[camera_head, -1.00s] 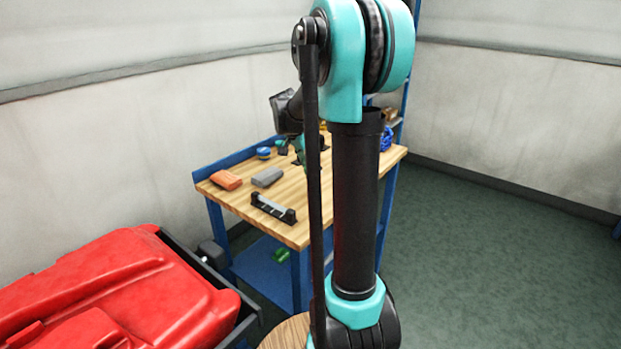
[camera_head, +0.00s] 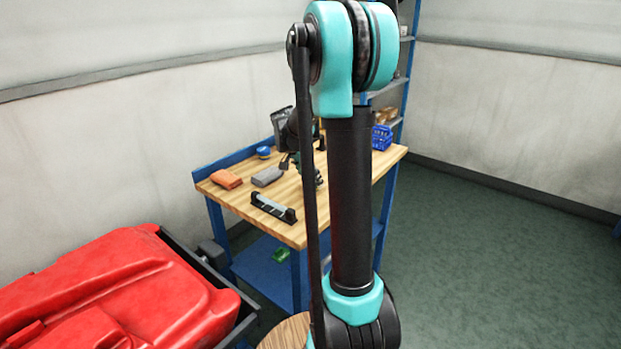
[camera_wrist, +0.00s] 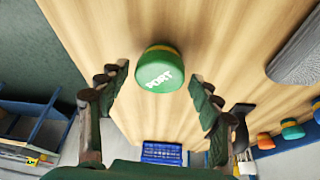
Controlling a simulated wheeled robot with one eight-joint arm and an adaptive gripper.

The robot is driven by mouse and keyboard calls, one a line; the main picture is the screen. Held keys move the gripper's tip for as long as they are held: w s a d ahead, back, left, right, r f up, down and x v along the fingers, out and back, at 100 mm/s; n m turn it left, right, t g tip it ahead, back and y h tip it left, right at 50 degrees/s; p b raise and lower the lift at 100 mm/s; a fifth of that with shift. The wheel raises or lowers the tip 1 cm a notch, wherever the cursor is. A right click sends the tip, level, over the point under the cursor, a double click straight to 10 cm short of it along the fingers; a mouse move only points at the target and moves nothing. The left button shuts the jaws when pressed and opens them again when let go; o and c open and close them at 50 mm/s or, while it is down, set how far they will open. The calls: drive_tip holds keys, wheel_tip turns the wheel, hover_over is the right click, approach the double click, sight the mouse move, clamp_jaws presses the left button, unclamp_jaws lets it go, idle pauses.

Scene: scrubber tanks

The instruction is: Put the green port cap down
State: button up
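The green port cap (camera_wrist: 159,69), with white "PORT" lettering and a yellowish band, stands on the wooden worktop in the wrist view. My gripper (camera_wrist: 159,80) is open, with one finger on each side of the cap. Gaps show between the cap and both fingers, so neither appears to touch it. In the head view my gripper is low over the bench (camera_head: 245,198), partly hidden by my arm. I cannot make out the cap clearly there.
A blue basket (camera_head: 382,137) stands at the back right. Orange (camera_wrist: 265,140) and teal (camera_wrist: 291,129) caps show at the right. Bare wood surrounds the green cap.

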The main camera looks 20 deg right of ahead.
idle(0.3)
drive_tip(key=v, duration=1.2)
drive_tip(key=shift+r, duration=0.1)
